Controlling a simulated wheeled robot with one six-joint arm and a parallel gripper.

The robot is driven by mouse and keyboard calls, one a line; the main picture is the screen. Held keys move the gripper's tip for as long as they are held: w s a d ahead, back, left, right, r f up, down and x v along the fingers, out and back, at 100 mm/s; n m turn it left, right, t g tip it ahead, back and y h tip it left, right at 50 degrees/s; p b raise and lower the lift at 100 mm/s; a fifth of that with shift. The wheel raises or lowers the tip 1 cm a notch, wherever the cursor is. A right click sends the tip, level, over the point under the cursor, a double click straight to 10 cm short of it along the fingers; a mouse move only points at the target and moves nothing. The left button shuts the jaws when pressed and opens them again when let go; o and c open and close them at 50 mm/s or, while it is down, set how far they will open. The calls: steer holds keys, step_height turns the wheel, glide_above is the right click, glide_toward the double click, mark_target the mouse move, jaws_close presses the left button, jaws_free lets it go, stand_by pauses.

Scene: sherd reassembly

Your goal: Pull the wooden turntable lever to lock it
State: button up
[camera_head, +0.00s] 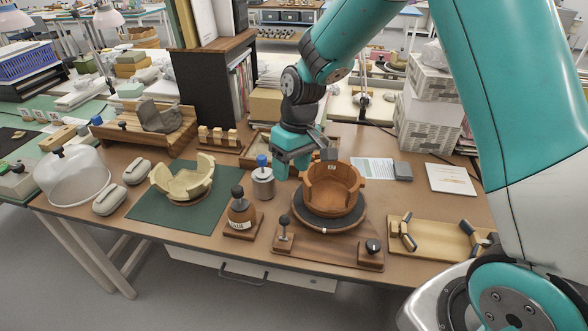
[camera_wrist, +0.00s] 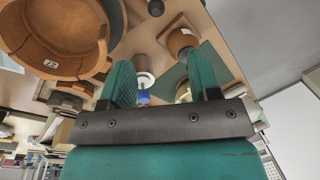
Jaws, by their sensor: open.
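The turntable is a dark round disc (camera_head: 318,222) on a wooden base (camera_head: 325,250), with a brown pot (camera_head: 332,190) standing on it. A post with a dark knob (camera_head: 284,228) rises at the base's left end, and a black knob (camera_head: 373,247) sits at its right end. I cannot tell which is the lever. My gripper (camera_head: 298,160) is behind and left of the pot, above the table, apart from both knobs. In the wrist view my gripper (camera_wrist: 165,78) is open with nothing between its fingers. The pot (camera_wrist: 55,45) and a dark knob (camera_wrist: 155,8) show there too.
A blue-capped jar (camera_head: 263,183) and a glue bottle (camera_head: 241,213) stand left of the turntable. A cream partial bowl (camera_head: 183,182) sits on a green mat (camera_head: 150,212). A wooden tray (camera_head: 430,238) with angled pieces lies right. Papers (camera_head: 452,179) lie behind it.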

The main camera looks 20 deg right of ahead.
steer(key=s+a+r+n+y+b, duration=0.1)
steer(key=s+a+r, duration=0.4)
steer(key=s+r, duration=0.5)
steer(key=shift+s+n, duration=0.3)
steer(key=shift+s, duration=0.9)
